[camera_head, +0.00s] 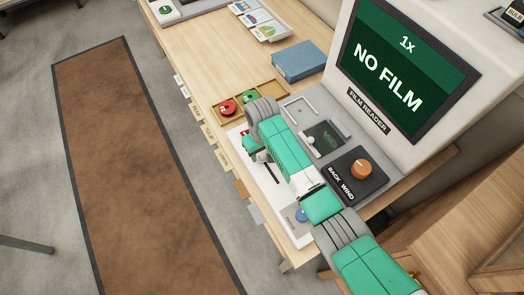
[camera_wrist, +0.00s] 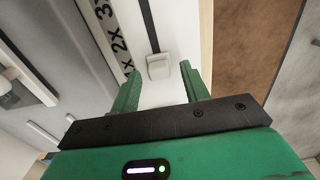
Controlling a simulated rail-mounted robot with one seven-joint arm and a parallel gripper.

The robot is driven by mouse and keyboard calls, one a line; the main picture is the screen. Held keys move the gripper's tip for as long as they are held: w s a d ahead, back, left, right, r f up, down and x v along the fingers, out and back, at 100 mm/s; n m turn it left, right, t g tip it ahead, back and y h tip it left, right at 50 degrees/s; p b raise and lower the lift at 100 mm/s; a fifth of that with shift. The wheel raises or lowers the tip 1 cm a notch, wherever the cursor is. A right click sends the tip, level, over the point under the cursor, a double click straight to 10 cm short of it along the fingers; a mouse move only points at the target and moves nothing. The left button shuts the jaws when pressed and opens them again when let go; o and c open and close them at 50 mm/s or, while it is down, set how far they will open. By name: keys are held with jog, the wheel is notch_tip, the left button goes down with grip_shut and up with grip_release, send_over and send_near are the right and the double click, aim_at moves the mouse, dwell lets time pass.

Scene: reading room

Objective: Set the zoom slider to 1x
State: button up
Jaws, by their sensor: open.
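The film reader (camera_head: 368,110) stands at the right in the head view, and its screen (camera_head: 405,65) reads "1x" and "NO FILM". A white panel (camera_head: 264,190) with a dark slot (camera_head: 272,173) lies in front of it. In the wrist view the pale slider knob (camera_wrist: 157,67) sits at the lower end of the visible slot (camera_wrist: 147,22), beside the lower labels of the zoom scale (camera_wrist: 120,45); the lowest label is partly hidden by a finger. My gripper (camera_wrist: 162,78) is open, with its fingers on either side of the knob's near side, apparently apart from it.
Right of my arm are a glass film stage (camera_head: 329,138) and an orange wind knob (camera_head: 361,169). A blue button (camera_head: 302,215) is on the white panel. A tray of reels (camera_head: 268,88) and a blue box (camera_head: 299,62) stand behind. The wooden desk (camera_head: 205,55) is clear at left.

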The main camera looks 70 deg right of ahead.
aim_at(262, 154)
notch_tip(262, 154, up, 8)
jog(key=shift+f+p, duration=0.25)
jog(key=shift+p, duration=0.65)
